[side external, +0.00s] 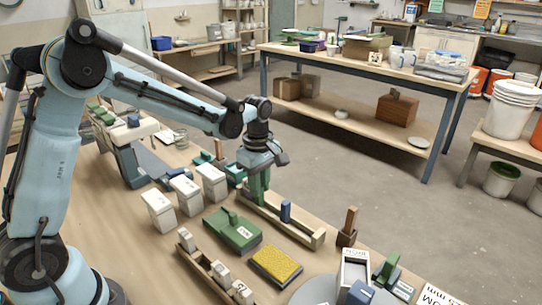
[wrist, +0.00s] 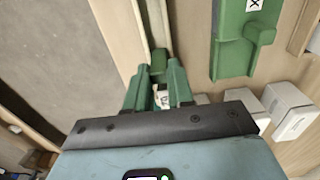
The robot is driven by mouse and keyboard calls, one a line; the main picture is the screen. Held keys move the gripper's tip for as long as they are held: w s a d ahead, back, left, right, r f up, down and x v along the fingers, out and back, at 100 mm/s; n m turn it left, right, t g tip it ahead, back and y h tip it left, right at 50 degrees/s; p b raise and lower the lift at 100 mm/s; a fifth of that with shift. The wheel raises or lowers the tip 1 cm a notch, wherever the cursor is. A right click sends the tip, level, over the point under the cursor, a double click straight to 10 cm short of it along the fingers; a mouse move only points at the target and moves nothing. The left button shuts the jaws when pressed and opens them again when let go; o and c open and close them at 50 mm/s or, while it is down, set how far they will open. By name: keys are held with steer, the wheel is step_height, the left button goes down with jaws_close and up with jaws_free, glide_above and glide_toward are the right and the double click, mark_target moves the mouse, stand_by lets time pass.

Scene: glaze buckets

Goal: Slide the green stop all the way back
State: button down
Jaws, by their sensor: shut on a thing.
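A wooden track (side external: 300,228) with raised rails lies on the bench. In the wrist view the track (wrist: 157,20) runs away from my gripper toward the top edge. My gripper (side external: 259,192) is down at the track's left end in the side view. In the wrist view its green fingers (wrist: 158,75) are closed about the green stop (wrist: 158,62), which is small and sits between the rails. The fingers hide most of the stop, and in the side view I cannot tell it from them. A blue upright block (side external: 285,211) stands farther along the track.
White boxes (side external: 187,195) stand to the left.

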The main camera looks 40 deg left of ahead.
steer(key=shift+d, duration=1.75)
steer(key=c, duration=1.1)
jaws_free()
steer(key=shift+r, duration=0.15)
steer(key=shift+r, duration=3.4)
